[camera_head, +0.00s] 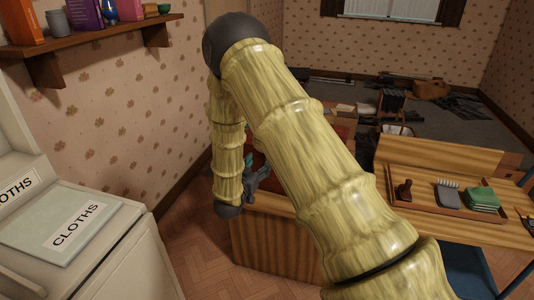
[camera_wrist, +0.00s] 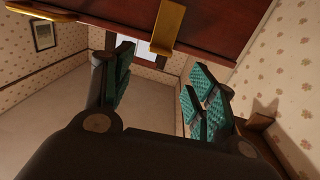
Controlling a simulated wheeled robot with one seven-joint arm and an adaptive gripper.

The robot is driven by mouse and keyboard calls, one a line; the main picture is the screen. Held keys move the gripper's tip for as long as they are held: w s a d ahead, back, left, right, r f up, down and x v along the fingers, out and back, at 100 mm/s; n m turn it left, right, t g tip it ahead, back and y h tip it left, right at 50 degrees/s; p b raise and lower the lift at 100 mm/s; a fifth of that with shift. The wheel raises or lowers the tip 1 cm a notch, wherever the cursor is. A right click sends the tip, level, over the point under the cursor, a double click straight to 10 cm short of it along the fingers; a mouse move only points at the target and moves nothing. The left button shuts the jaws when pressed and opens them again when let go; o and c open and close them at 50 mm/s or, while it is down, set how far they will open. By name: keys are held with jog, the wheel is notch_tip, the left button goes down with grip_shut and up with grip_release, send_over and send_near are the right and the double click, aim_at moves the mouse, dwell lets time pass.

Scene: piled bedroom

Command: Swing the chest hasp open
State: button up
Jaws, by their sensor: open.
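The chest (camera_wrist: 225,25) is a dark red-brown body across the top of the wrist view. A gold hasp (camera_wrist: 167,28) hangs over its edge as a flat strap with a bent lower end. My gripper (camera_wrist: 160,75) is open, with teal ridged pads, and nothing shows between its fingers. The hasp's lower end appears just above the gap between the fingertips; I cannot tell whether they touch. In the head view my gripper (camera_head: 258,176) is beside the wooden furniture, partly behind my arm. My arm hides most of the chest there.
A wooden desk (camera_head: 440,153) holds a tray (camera_head: 420,203) with a brush (camera_head: 448,194) and green cloths (camera_head: 482,199). A white cabinet (camera_head: 125,265) with a CLOTHS label stands left. A wall shelf (camera_head: 95,40) is above it. Dark clutter (camera_head: 465,105) lies on the far floor.

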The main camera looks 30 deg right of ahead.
jog(key=x, duration=0.9)
jog(key=shift+s+f, duration=0.1)
grip_shut()
jog(key=shift+a, duration=0.1)
